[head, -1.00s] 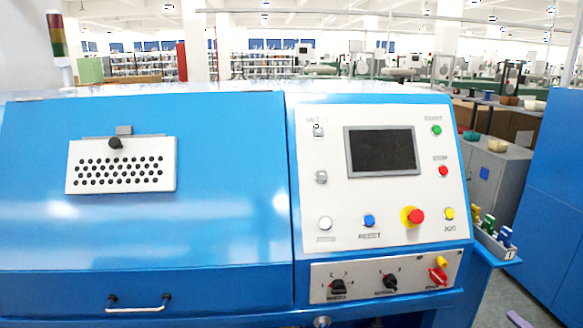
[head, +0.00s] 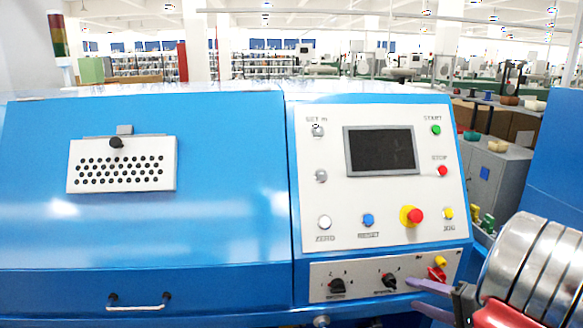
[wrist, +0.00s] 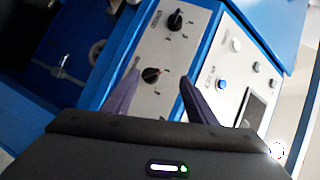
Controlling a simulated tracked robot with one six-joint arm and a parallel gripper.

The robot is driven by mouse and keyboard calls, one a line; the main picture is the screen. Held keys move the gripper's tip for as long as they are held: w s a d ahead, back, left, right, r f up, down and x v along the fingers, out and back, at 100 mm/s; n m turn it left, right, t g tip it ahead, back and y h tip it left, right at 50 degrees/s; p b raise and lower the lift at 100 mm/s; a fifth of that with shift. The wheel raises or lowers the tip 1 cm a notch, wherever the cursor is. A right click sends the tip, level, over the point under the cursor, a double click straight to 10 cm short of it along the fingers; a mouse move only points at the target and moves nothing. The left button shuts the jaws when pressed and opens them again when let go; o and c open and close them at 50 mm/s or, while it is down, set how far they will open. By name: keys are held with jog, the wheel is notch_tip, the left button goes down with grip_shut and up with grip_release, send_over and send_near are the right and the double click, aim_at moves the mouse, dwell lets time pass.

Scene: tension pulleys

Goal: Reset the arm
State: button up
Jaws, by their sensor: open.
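My gripper (head: 412,292) is open, with two purple fingers, at the lower right of the head view in front of the lower switch panel. It also shows in the wrist view (wrist: 160,77). The middle black rotary knob (head: 390,281) is just left of the fingertips in the head view. In the wrist view this knob (wrist: 151,75) appears between the fingertips. Nothing is held. Whether the fingers touch the knob I cannot tell.
A blue machine (head: 150,230) fills the left and middle. Its panel has a dark screen (head: 381,150), a red emergency button (head: 415,216) and a blue button (head: 368,220). Another blue cabinet (head: 560,150) stands at the right. A metal handle (head: 138,306) is at lower left.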

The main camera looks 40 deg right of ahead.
jog(key=w+a+r+n+g+y, duration=0.15)
jog(key=w+a, duration=0.25)
jog(key=a, duration=0.5)
jog(key=w+a+r+n+g+y, duration=0.1)
jog(key=w+a+n+g+y, duration=0.15)
jog(key=w+a, duration=0.4)
jog(key=w+a+r+n+g+y, duration=0.1)
jog(key=w+a+n+g, duration=0.2)
jog(key=a, duration=0.7)
jog(key=s+a+r+n+h, duration=0.1)
jog(key=s+a+n, duration=0.1)
jog(key=a, duration=0.5)
jog(key=s+a+r+n+g+h, duration=0.1)
jog(key=a+n, duration=0.3)
jog(key=a, duration=0.4)
jog(key=s+a+r+n+h, duration=0.2)
jog(key=s+a+r+n, duration=0.1)
jog(key=a, duration=0.5)
jog(key=shift+a+n+g+h, duration=0.15)
jog(key=shift+n+g+h, duration=0.15)
jog(key=shift+g+h, duration=0.1)
jog(key=shift+s+r, duration=0.1)
